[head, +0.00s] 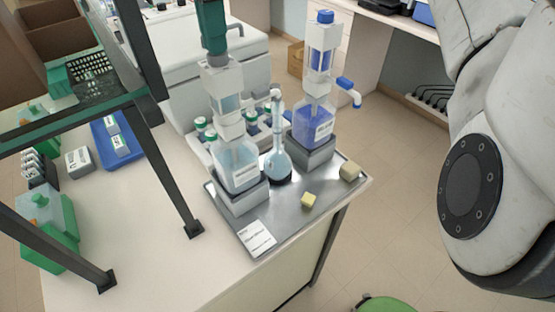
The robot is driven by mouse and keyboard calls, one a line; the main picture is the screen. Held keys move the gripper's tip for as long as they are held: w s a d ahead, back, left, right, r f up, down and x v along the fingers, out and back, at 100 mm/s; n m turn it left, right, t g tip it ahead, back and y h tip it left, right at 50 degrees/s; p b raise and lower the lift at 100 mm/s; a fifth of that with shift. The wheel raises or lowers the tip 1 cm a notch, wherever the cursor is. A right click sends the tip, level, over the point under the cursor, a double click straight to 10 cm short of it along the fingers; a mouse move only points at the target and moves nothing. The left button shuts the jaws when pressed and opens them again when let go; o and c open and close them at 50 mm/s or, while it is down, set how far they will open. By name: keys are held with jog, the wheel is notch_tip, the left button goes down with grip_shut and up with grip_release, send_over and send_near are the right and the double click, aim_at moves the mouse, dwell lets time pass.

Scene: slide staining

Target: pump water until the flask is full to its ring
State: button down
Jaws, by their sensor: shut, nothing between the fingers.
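A clear long-necked flask (277,162) stands on a metal tray (275,225), between two bottle-top pumps. Pale blue liquid shows in its bulb; its ring and the exact liquid level are too small to tell. The left pump bottle (238,168) holds pale liquid, has a green top (211,27) and stands on a grey block. The right pump bottle (313,125) holds deep blue liquid, has a blue cap and a blue-tipped spout (348,88), and stands on another block. My gripper is out of view; only part of my arm shows at the right.
Several green-capped bottles (205,130) stand behind. A dark-framed shelf (150,110) rises at the left, near a blue tray (126,152).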

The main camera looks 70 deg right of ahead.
jog(key=shift+f+b, duration=0.95)
jog(key=shift+f, duration=0.6)
dwell(0.4)
jog(key=shift+r+p, duration=1.85)
jog(key=shift+r, duration=1.1)
jog(key=shift+f, duration=0.15)
jog(key=shift+f+b, duration=2.15)
jog(key=shift+f, duration=0.6)
